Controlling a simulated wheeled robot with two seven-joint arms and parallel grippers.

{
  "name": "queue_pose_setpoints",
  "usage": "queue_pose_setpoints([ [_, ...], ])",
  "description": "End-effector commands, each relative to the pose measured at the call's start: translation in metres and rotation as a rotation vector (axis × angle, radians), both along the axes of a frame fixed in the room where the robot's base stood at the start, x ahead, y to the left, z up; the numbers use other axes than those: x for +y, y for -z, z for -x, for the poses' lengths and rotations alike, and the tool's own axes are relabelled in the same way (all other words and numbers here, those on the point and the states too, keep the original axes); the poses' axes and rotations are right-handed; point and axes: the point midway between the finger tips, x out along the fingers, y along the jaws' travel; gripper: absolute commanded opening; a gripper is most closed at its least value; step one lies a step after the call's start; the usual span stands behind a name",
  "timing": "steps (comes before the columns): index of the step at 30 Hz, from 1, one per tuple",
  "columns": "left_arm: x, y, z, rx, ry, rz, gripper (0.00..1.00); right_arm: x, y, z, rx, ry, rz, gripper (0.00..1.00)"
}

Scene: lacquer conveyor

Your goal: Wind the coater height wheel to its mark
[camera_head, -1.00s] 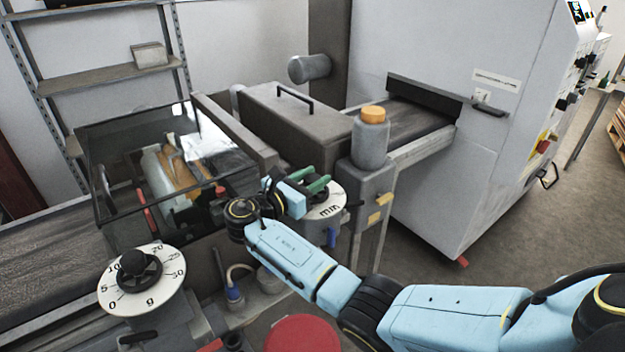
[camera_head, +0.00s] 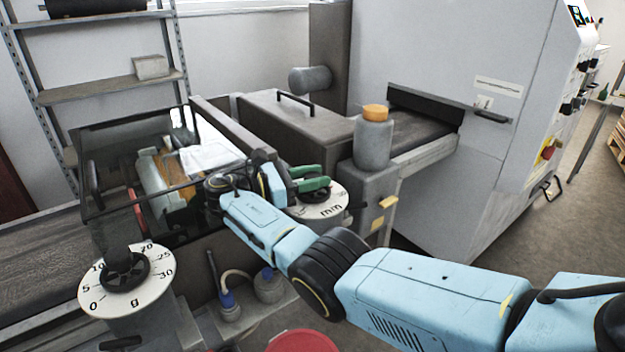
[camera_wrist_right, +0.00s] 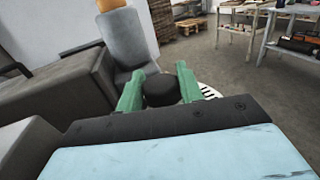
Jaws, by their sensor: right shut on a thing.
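The coater height wheel is a dark hand wheel (camera_head: 317,196) on a white dial marked "mm" (camera_head: 333,211), right of the glass-covered coater. My right gripper (camera_head: 322,178) has its green fingers on either side of the wheel's dark hub and is shut on it. In the right wrist view the fingers (camera_wrist_right: 160,88) flank the black hub (camera_wrist_right: 160,90). The gripper hides much of the wheel and dial, so the pointer and mark cannot be read. My left gripper is not in view.
A second dial marked "g" (camera_head: 126,280) with a dark knob stands at lower left. A grey bottle with an orange cap (camera_head: 373,140) stands just right of the mm dial. The glass cover (camera_head: 150,170) is left of my wrist. A red round top (camera_head: 302,341) is below.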

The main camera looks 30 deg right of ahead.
Motion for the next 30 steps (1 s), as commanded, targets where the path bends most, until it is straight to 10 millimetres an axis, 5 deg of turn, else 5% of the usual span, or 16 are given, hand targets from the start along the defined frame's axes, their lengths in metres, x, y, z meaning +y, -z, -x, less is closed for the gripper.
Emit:
queue_pose_setpoints([
  [8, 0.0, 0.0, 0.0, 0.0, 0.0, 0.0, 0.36, -0.001, 0.001, 0.0, 0.003, 0.002, -0.003, 0.14],
  [9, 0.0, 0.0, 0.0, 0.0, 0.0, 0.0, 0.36, -0.001, 0.001, 0.0, 0.002, 0.002, -0.004, 0.38],
  [14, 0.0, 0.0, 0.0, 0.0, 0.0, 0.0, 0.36, -0.001, 0.001, 0.0, 0.003, 0.001, -0.003, 0.57],
  [23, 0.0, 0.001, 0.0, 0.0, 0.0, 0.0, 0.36, 0.001, 0.001, 0.0, 0.002, 0.0, -0.001, 0.57],
  [30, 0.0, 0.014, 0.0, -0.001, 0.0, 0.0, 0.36, 0.028, 0.002, -0.006, 0.002, -0.004, -0.002, 0.57],
])
